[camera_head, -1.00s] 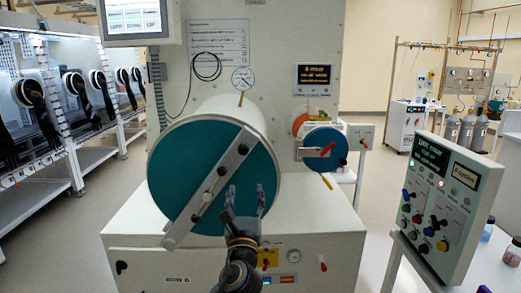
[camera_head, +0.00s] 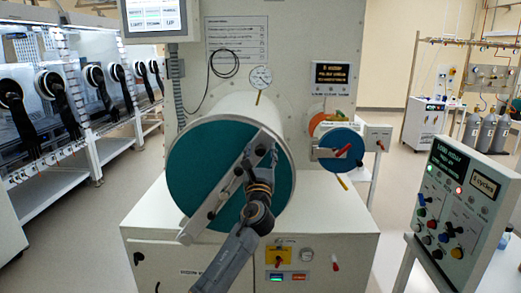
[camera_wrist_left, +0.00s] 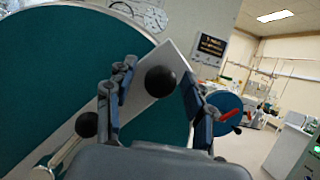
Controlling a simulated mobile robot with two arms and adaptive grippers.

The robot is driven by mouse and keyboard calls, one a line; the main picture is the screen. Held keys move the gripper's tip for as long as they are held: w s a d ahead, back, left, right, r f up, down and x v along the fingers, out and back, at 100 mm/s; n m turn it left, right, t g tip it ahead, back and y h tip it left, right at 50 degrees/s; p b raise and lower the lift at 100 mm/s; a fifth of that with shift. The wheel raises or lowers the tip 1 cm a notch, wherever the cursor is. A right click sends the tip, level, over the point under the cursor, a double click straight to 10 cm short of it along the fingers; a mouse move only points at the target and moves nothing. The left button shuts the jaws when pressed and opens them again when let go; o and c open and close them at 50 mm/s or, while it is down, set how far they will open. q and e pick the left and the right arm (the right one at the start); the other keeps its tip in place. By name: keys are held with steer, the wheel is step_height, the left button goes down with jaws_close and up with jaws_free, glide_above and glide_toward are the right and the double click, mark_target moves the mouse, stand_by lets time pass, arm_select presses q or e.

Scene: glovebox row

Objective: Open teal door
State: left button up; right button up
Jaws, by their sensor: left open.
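The large round teal door (camera_head: 205,165) closes the front of a white cylinder. It is crossed by a slanted grey bar (camera_head: 222,192). My left gripper (camera_head: 262,148) is in front of the bar's upper right end and hides part of it. In the left wrist view the teal door (camera_wrist_left: 40,75) fills the left side. The open fingers of my left gripper (camera_wrist_left: 158,62) stand on either side of the bar's upper end and a black ball knob (camera_wrist_left: 160,80). I cannot tell whether they touch it. A second black knob (camera_wrist_left: 86,124) is lower on the bar. My right gripper is not in view.
A small blue round door (camera_head: 340,146) with a red handle is close on the right. A dial gauge (camera_head: 261,77) sits above the cylinder. A control panel (camera_head: 458,195) stands at the right front. Gloveboxes (camera_head: 75,85) line the left, with open floor between.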

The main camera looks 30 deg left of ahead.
arm_select(q)
steer(key=shift+w, duration=0.15)
steer(key=shift+c, duration=0.5)
jaws_close()
steer(key=shift+a+r, duration=0.1)
